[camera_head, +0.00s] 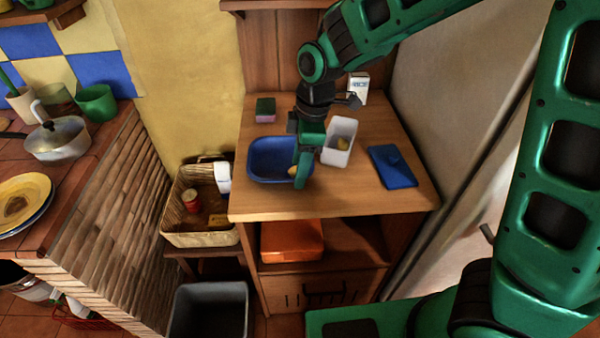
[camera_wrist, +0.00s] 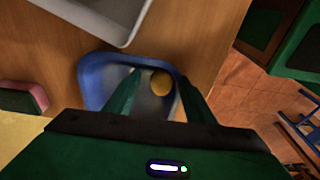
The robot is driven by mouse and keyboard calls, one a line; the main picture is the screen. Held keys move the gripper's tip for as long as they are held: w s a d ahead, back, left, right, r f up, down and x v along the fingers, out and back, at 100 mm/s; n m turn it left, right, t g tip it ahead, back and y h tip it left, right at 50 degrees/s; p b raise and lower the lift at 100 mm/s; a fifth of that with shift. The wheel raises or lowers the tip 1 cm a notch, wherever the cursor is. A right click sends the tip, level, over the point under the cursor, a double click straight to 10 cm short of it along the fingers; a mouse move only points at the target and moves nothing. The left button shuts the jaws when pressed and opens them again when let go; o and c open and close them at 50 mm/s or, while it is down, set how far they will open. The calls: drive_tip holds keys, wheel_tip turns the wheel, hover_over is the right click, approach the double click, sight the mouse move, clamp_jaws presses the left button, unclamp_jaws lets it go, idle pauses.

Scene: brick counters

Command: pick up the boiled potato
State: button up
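The boiled potato, a small yellow-brown lump (camera_wrist: 161,83), lies in the blue bowl (camera_wrist: 88,78). In the head view the potato (camera_head: 292,171) is mostly hidden beside my gripper (camera_head: 302,172), and the blue bowl (camera_head: 258,147) sits at the front left of the wooden counter. My gripper points down at the right side of the bowl. In the wrist view its two fingers are apart, with the potato showing between and just beyond their tips. It is open and holds nothing. Whether a finger touches the potato cannot be told.
A white container (camera_head: 331,154) with a yellowish item inside stands close to the right of my gripper. A blue flat item (camera_head: 392,167) lies farther right. A green-and-pink sponge (camera_head: 265,109) and a white box (camera_head: 358,88) are behind. The counter's front edge (camera_head: 330,212) is near.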

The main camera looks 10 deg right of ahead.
drive_tip(key=shift+s+d, duration=0.2)
drive_tip(key=shift+s, duration=0.25)
clamp_jaws()
drive_tip(key=shift+r, duration=0.15)
drive_tip(key=shift+a+r, duration=0.1)
drive_tip(key=shift+r, duration=0.35)
wheel_tip(320, 180, up, 4)
drive_tip(key=shift+s+a+f, duration=0.1)
drive_tip(key=shift+a+f, duration=0.05)
drive_tip(key=shift+f, duration=0.05)
drive_tip(key=s+a+r, duration=0.6)
drive_tip(key=s+a, duration=0.1)
drive_tip(key=s, duration=0.1)
drive_tip(key=shift+a+r, duration=0.25)
drive_tip(key=shift+a, duration=0.1)
